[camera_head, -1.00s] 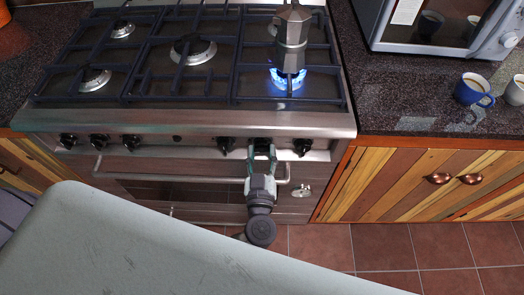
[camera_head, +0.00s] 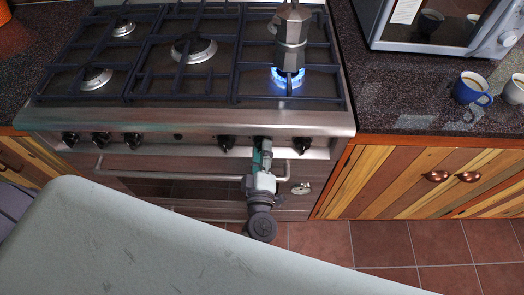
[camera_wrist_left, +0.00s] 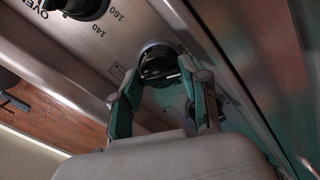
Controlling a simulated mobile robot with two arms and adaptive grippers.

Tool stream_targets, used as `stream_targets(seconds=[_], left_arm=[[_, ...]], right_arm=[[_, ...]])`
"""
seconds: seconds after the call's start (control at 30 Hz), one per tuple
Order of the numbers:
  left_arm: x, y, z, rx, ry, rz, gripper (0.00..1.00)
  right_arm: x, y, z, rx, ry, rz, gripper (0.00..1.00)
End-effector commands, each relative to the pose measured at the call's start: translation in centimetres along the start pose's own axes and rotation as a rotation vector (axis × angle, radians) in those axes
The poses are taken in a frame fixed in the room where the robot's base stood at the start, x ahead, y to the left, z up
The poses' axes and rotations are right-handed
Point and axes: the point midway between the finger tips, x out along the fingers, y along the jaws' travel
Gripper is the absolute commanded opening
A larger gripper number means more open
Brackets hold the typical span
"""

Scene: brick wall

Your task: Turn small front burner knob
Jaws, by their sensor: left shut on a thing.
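My left gripper (camera_head: 262,152) reaches up to the stove's front panel in the head view. It is shut on a black burner knob (camera_wrist_left: 157,66), with one finger on each side of it in the left wrist view, where the gripper (camera_wrist_left: 160,76) also shows. The fingers mostly hide this knob in the head view. My right gripper is not in view.
Other black knobs flank the gripper, one at left (camera_head: 226,143) and one at right (camera_head: 302,145). The oven handle (camera_head: 190,177) runs below the panel. A blue mug (camera_head: 470,91) and a microwave (camera_head: 435,25) stand on the right counter.

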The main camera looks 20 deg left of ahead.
Motion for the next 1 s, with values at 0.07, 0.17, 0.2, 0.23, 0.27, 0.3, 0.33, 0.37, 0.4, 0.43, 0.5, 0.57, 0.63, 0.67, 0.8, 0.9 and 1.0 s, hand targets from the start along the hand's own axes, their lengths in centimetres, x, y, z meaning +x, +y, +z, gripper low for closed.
stream_targets(seconds=[0.07,0.17,0.2,0.23,0.27,0.3,0.33,0.37,0.4,0.43,0.5,0.57,0.63,0.67,0.8,0.9,1.0], left_arm=[[-0.06,-0.17,0.05,-0.050,0.000,-0.003,0.10],[-0.06,-0.16,0.08,-0.106,0.000,-0.003,0.10],[-0.06,-0.15,0.08,-0.125,-0.001,-0.003,0.10],[-0.06,-0.15,0.08,-0.138,-0.001,-0.003,0.10],[-0.06,-0.15,0.08,-0.150,-0.001,-0.003,0.10],[-0.06,-0.15,0.07,-0.163,-0.001,-0.003,0.10],[-0.06,-0.14,0.07,-0.173,-0.001,-0.003,0.10],[-0.06,-0.14,0.06,-0.181,-0.001,-0.003,0.10],[-0.06,-0.14,0.05,-0.190,-0.001,-0.003,0.10],[-0.06,-0.14,0.05,-0.195,0.000,-0.003,0.10],[-0.06,-0.14,0.04,-0.207,0.000,-0.003,0.10],[-0.06,-0.14,0.03,-0.212,0.000,-0.003,0.10],[-0.06,-0.13,0.03,-0.215,0.000,-0.003,0.10],[-0.06,-0.13,0.02,-0.216,0.000,-0.003,0.10],[-0.06,-0.14,0.02,-0.216,0.000,-0.003,0.10],[-0.06,-0.14,0.03,-0.216,0.000,-0.003,0.10],[-0.06,-0.14,0.03,-0.216,0.000,-0.003,0.52]], right_arm=[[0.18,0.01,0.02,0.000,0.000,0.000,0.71],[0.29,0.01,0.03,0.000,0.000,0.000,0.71],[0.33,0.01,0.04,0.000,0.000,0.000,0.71],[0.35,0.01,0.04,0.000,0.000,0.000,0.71],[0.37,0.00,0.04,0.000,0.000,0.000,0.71],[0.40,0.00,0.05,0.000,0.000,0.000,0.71],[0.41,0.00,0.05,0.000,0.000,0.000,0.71],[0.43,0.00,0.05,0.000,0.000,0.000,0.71],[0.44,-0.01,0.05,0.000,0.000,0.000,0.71],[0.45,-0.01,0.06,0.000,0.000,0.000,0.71],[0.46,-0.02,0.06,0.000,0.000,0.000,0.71],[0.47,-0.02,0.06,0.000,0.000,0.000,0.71],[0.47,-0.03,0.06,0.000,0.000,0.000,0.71],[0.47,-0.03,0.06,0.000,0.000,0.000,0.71],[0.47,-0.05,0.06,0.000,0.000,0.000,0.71],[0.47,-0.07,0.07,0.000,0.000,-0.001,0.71],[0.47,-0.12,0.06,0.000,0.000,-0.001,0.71]])
